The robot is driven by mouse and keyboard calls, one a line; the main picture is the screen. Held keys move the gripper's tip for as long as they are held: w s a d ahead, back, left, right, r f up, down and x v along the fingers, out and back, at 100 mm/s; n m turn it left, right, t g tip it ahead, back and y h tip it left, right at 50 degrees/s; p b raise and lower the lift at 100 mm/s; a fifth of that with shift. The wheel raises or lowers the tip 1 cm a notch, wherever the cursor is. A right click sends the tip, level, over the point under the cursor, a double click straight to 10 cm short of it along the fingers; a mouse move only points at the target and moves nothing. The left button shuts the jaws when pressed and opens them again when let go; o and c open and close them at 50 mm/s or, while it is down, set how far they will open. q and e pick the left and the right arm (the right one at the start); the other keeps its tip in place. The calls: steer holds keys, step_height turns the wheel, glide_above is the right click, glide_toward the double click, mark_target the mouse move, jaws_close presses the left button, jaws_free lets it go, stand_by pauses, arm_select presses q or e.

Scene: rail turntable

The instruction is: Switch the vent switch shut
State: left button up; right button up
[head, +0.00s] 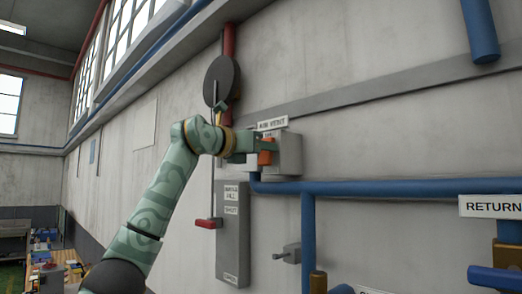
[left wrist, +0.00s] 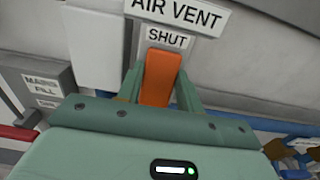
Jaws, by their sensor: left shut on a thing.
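The vent switch is an orange lever (head: 265,158) on a grey wall box (head: 291,155) below the AIR VENT sign (head: 272,123). In the left wrist view the orange lever (left wrist: 160,78) lies between the two green fingers, its top just below the SHUT label (left wrist: 167,39). My left gripper (head: 262,147) is at the box front and shut on the lever; in the left wrist view the gripper (left wrist: 160,92) hides the lever's lower part. Any label below the lever is hidden. My right gripper is not in view.
A grey MAINS FILL panel (head: 232,245) with a red handle (head: 208,223) is below left of the box. A blue pipe (head: 380,187) runs right beneath it. A dark round disc (head: 221,81) is above left. A RETURN sign (head: 490,206) is at far right.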

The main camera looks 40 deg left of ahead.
arm_select(q)
steer(key=shift+s+r, duration=0.1)
steer(key=shift+r, duration=0.1)
steer(key=o, duration=1)
steer(key=shift+f, duration=0.1)
steer(key=s+a+b, duration=0.1)
steer(key=s+b, duration=0.4)
steer(key=s, duration=1.1)
steer(key=shift+s+a, duration=0.15)
steer(key=shift+a, duration=0.1)
